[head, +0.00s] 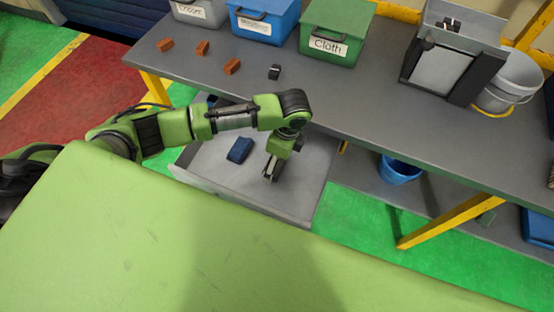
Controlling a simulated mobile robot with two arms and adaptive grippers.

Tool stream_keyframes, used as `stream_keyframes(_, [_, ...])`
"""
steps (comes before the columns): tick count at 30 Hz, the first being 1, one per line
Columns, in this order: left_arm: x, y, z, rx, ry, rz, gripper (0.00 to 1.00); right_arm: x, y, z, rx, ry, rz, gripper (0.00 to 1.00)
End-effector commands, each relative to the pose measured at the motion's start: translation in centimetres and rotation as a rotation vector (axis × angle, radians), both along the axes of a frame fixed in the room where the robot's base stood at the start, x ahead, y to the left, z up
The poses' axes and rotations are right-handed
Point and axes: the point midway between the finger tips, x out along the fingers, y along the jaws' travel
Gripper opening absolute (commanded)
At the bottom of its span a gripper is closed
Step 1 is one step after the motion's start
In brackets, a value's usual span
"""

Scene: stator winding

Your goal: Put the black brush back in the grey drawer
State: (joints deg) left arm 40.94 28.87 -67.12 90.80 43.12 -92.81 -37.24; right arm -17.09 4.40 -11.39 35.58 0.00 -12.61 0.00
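The grey drawer (214,166) stands pulled out below the workbench. My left gripper (268,176) points down over the right half of the drawer, close to its floor. Its fingers are small and dark, and I cannot tell whether they are open or shut or hold something. A dark blue block-like thing (239,149) lies in the drawer to the left of the gripper. A small black thing (274,72) stands on the bench top; I cannot tell if it is the black brush. My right gripper is not in view.
The grey bench top (350,105) holds several orange-brown blocks (232,66), a grey bin (203,10), a blue bin (262,20), a green bin labelled Cloth (338,30) and a white bucket (510,82). A blue bucket (400,171) stands under the bench.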

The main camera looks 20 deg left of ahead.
Motion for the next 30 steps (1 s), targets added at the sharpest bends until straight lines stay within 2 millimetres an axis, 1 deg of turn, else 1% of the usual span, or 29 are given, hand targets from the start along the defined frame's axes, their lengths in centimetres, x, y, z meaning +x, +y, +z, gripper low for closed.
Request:
stream_keyframes(1, [-0.1, 0.0, -0.7, 0.001, 0.003, -0.001, 0.66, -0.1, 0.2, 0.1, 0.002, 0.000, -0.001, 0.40])
stream_keyframes(4, [-0.1, -0.1, -1.5, 0.000, 0.000, -0.002, 0.66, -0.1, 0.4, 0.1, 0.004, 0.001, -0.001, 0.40])
stream_keyframes(15, [-0.1, -0.1, -1.9, 0.000, -0.001, -0.002, 0.66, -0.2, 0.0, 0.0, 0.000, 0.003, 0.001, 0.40])
stream_keyframes(16, [-0.1, -0.1, -1.9, 0.000, 0.000, -0.002, 0.88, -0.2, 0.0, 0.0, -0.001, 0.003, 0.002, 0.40])
stream_keyframes(17, [-0.1, -0.1, -1.9, 0.000, -0.001, -0.002, 0.96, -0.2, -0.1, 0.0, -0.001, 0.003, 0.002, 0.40])
stream_keyframes(18, [-0.1, -0.1, -1.9, 0.000, -0.001, -0.002, 1.00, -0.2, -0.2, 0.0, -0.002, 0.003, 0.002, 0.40])
stream_keyframes(26, [-0.1, 0.0, -1.8, 0.000, -0.001, -0.001, 1.00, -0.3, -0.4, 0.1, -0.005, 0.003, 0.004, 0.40])
stream_keyframes(29, [0.0, -0.2, -1.1, -0.002, -0.002, -0.001, 1.00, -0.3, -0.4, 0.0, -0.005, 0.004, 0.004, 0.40])
stream_keyframes(30, [0.0, -0.3, -0.6, -0.002, -0.003, -0.001, 1.00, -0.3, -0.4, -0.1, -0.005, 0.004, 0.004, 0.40])
